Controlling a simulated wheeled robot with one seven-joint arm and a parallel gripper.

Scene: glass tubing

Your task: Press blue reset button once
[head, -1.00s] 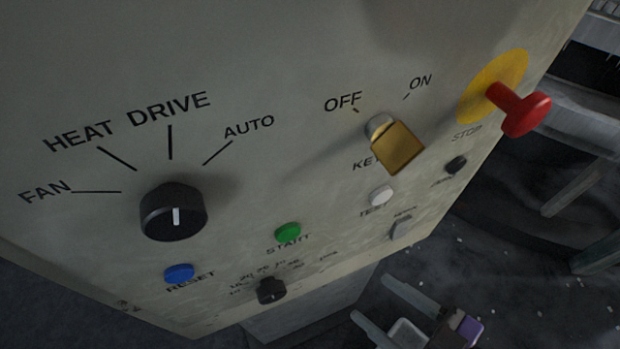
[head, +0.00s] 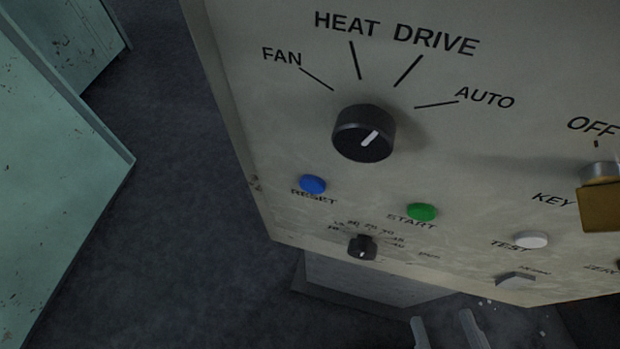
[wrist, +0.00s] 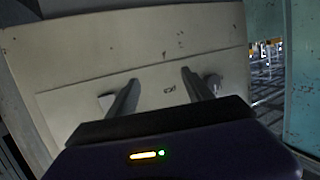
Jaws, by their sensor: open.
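The blue reset button (head: 313,184) is a small round cap above the RESET label, low on the left side of the grey control panel (head: 270,130). My gripper (head: 445,330) shows only its two finger ends at the bottom edge of the head view, below the panel and well right of the blue button. In the wrist view my gripper (wrist: 160,78) is open, with nothing between its fingers. A pale panelled surface (wrist: 70,60) fills much of that view behind the fingers. The blue button is not visible there.
Near the blue button are a black selector knob (head: 363,133), a green start button (head: 422,211) and a small dial (head: 362,248). A white test button (head: 531,240) and brass padlock (head: 600,206) are farther right. A teal cabinet (head: 55,170) stands left, with dark floor between.

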